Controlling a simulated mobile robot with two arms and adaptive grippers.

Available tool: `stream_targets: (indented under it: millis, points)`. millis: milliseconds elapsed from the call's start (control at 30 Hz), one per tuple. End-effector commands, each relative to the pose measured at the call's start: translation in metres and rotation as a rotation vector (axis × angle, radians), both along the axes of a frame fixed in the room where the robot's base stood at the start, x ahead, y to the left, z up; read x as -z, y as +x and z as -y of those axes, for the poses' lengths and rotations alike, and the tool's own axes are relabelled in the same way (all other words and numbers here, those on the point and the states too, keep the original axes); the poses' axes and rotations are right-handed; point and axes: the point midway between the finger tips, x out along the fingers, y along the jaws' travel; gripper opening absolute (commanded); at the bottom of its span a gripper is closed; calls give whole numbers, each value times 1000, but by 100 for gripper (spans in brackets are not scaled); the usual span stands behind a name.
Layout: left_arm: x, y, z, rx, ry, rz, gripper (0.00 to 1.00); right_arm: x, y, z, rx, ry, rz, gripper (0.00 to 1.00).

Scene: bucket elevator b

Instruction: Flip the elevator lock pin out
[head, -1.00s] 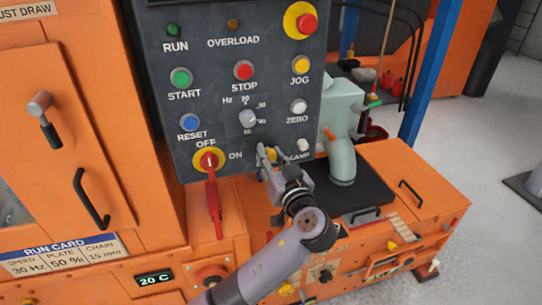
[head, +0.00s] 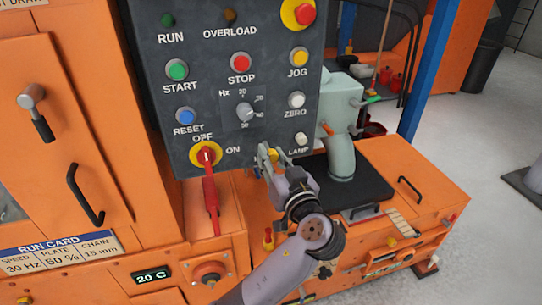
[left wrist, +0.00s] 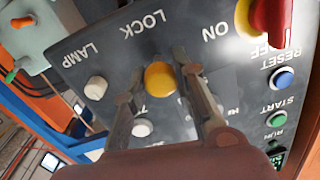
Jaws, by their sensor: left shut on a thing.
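The elevator lock pin is a yellow knob (head: 273,155) low on the dark control panel (head: 222,112). In the left wrist view the same yellow knob (left wrist: 160,77) sits beside the LOCK label, between my two fingers. My left gripper (head: 267,158) is at the panel's lower edge and shut on this knob. In the left wrist view the fingers of my left gripper (left wrist: 160,80) lie on either side of it. The fingers partly hide the knob in the head view. My right gripper is not in view.
A red rotary handle (head: 209,185) at OFF hangs just left of my gripper. The white LAMP button (head: 300,138) is close on the right. A pale green machine part (head: 341,130) stands on a black plate further right. Orange housing (head: 222,225) lies below the panel.

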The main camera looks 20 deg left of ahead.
Motion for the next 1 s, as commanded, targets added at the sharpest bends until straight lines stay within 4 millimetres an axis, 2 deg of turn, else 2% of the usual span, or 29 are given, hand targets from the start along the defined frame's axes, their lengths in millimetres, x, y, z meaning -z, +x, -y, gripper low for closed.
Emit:
stream_targets:
  millis: [67, 100, 400, 733, 1000]
  points:
    - [2, 0, 1, 1, -1, -5, 0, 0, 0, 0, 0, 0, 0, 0]
    - [2, 0, 1, 1, -2, -5, 27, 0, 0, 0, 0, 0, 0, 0]
    - [1, 0, 0, 1, -1, -5, 46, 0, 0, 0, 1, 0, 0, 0]
    - [2, -3, 3, 2, 0, -4, 46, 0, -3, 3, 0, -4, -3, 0]
    - [3, -35, 28, 4, -4, -7, 46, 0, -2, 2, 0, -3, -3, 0]
